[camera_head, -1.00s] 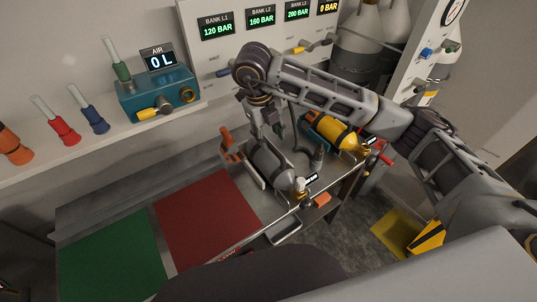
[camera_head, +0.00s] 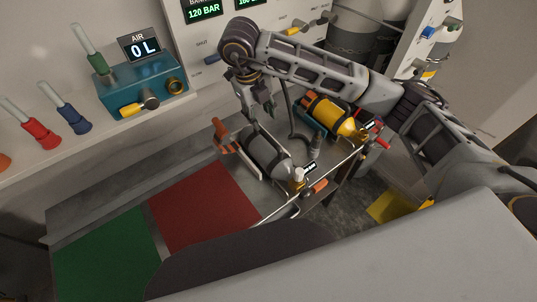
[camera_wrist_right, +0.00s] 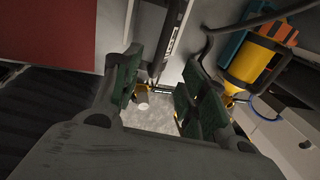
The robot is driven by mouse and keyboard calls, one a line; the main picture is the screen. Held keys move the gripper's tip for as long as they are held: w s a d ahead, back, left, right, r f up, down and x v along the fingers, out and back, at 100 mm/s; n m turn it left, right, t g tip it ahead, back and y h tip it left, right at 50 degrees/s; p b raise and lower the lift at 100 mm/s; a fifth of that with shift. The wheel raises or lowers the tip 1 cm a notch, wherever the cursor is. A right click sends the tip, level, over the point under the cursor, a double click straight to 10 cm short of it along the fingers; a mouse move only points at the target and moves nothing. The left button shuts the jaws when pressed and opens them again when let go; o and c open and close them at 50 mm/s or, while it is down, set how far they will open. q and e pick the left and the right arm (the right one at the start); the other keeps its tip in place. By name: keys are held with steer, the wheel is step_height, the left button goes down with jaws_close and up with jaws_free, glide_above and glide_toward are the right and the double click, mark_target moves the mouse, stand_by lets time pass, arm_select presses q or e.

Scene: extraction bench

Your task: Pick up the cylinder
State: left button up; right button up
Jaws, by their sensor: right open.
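A grey cylinder (camera_head: 268,153) lies tilted in the picture, in a white holder on the bench, with a brass valve (camera_head: 298,178) at its near right end. A yellow cylinder (camera_head: 328,113) lies to its right, and also shows at the upper right in the right wrist view (camera_wrist_right: 252,62). My right gripper (camera_head: 260,113) is over the far end of the grey cylinder, pointing down, with nothing clearly held. In the right wrist view its green-padded fingers (camera_wrist_right: 156,97) stand apart. I cannot tell whether they touch the cylinder. My left gripper is not in view.
A red mat (camera_head: 203,207) and a green mat (camera_head: 105,258) lie left of the grey cylinder. An orange-handled part (camera_head: 222,136) stands close by its far end. A teal air unit (camera_head: 143,92) sits on the shelf behind. A dark hose (camera_head: 291,110) runs between the cylinders.

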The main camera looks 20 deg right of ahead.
mark_target(268, 135)
steer(key=shift+w+d+f+p, duration=0.15)
steer(key=shift+d+f, duration=0.1)
steer(key=shift+f, duration=1.1)
steer(key=shift+d+f+p, duration=0.15)
steer(key=shift+d+f, duration=0.15)
steer(key=shift+f, duration=1.1)
steer(key=shift+w+d+f+p, duration=0.15)
steer(key=shift+d+f, duration=0.1)
steer(key=shift+f, duration=1.1)
steer(key=shift+w+d+f+p, duration=0.15)
steer(key=shift+f+p, duration=0.1)
steer(key=shift+f, duration=0.35)
steer(key=shift+w+d+f+p, duration=0.1)
steer(key=shift+d+f+p, duration=0.1)
steer(key=shift+f, duration=0.4)
steer(key=shift+w+d+f+p, duration=0.1)
steer(key=shift+f+p, duration=0.15)
steer(key=shift+f, duration=0.35)
steer(key=shift+d+f, duration=0.1)
steer(key=shift+f, duration=0.6)
jaws_close()
steer(key=shift+w+r, duration=0.15)
